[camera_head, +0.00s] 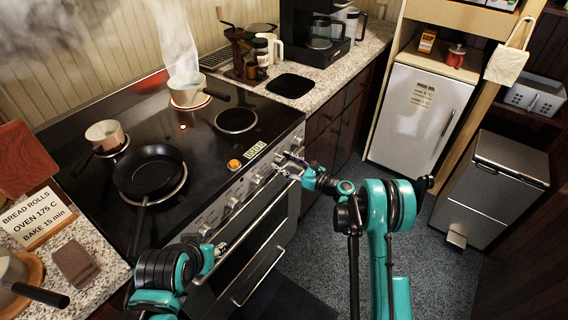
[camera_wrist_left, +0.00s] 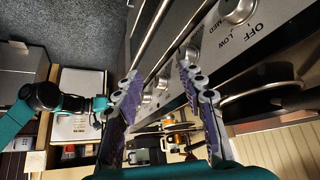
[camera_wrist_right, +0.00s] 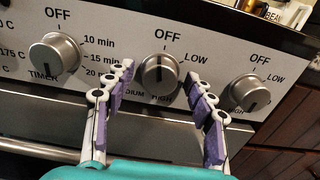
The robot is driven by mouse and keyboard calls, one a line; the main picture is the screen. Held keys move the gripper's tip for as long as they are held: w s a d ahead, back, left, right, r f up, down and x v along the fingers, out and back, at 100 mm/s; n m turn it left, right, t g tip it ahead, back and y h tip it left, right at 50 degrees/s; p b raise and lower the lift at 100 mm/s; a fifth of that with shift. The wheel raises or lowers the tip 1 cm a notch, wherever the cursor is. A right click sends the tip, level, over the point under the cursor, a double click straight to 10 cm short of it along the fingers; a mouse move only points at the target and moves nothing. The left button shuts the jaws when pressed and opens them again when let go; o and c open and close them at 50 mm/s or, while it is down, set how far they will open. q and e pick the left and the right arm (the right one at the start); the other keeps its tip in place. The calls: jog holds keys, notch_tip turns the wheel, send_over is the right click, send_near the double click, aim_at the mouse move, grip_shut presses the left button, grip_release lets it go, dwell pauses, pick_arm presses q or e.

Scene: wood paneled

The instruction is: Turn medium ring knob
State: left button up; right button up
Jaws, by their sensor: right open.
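The stove (camera_head: 150,130) has a row of silver knobs (camera_head: 258,179) along its front panel. In the right wrist view, a knob (camera_wrist_right: 158,76) marked OFF, LOW, MEDIUM and HIGH lies between my right gripper's (camera_wrist_right: 158,98) spread purple-padded fingers. The gripper is open; contact cannot be told. A timer knob (camera_wrist_right: 54,56) stands left of it, another ring knob (camera_wrist_right: 249,94) right. My right gripper in the head view (camera_head: 290,164) is at the panel's right end. My left gripper (camera_wrist_left: 160,85) is open and empty near the panel, below another knob (camera_wrist_left: 238,8).
A frying pan (camera_head: 148,172), a saucepan (camera_head: 105,135) and a steaming pot (camera_head: 187,90) stand on the cooktop. A bare ring (camera_head: 236,120) lies at right. The oven door handle (camera_head: 262,276) juts out below.

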jog(key=c, duration=1.2)
jog(key=shift+o, duration=0.2)
